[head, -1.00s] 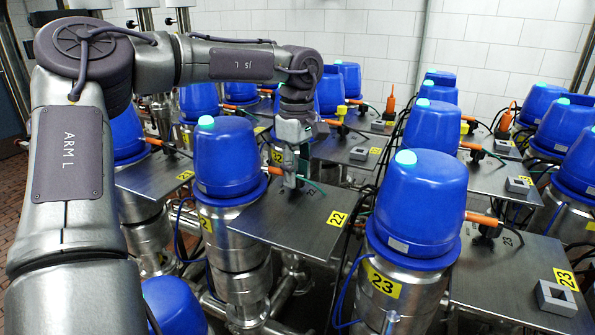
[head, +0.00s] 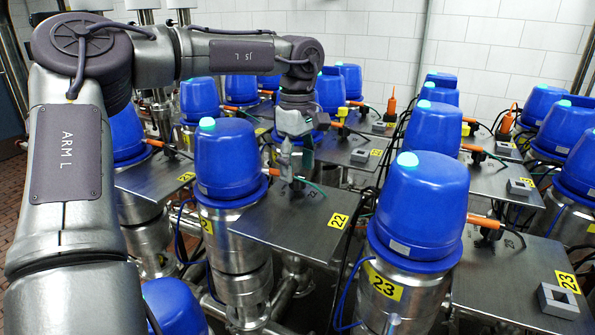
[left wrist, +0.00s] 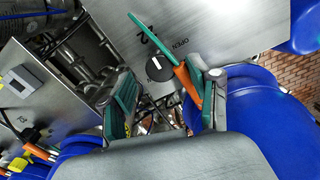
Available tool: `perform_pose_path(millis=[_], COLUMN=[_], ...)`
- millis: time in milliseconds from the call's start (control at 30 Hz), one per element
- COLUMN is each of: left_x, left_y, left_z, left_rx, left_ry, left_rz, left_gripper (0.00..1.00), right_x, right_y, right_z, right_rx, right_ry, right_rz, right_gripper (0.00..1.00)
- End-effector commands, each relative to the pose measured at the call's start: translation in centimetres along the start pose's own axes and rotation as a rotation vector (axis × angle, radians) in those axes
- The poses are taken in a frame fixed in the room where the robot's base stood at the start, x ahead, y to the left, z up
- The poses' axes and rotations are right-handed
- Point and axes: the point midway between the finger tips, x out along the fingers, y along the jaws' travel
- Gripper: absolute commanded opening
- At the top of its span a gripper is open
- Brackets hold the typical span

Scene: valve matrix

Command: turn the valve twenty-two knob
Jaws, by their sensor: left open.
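The valve twenty-two plate (head: 285,220) is a flat metal sheet with a yellow 22 tag (head: 339,221), beside a blue-capped valve (head: 228,160). In the left wrist view, the plate (left wrist: 215,30) carries a dark round knob (left wrist: 158,69) with a white mark, near printed lettering. My left gripper (head: 293,172) is over the far part of this plate. In the wrist view the gripper (left wrist: 163,105) is open and empty, and the knob lies just beyond and between its teal fingers, apparently apart. The gripper blocks a clear view of the knob from the head. My right gripper is not seen.
An orange connector (left wrist: 187,84) with a green cable is close to the right-hand finger in the wrist view. Valve 23's blue cap (head: 418,205) stands to the right. More blue-capped valves and plates crowd around. The near part of plate 22 is clear.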

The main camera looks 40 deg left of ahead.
Motion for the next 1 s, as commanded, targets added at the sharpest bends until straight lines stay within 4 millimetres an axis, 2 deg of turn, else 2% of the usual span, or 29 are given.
perform_pose_path(millis=[300,500,667,1000], left_x=[-6.9,-9.6,-10.3,-10.3], left_y=[0.1,0.1,0.0,0.0], left_z=[-0.1,-0.1,-0.1,-0.1], left_rx=[-0.002,-0.002,-0.001,-0.001], left_ry=[0.002,0.001,0.001,0.000], left_rz=[0.007,0.005,0.004,0.003], left_gripper=[0.61,0.61,0.61,0.61], right_x=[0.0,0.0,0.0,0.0], right_y=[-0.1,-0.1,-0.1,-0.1], right_z=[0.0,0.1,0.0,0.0], right_rx=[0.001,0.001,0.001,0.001], right_ry=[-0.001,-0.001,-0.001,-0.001], right_rz=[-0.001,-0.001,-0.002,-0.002], right_gripper=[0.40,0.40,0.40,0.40])
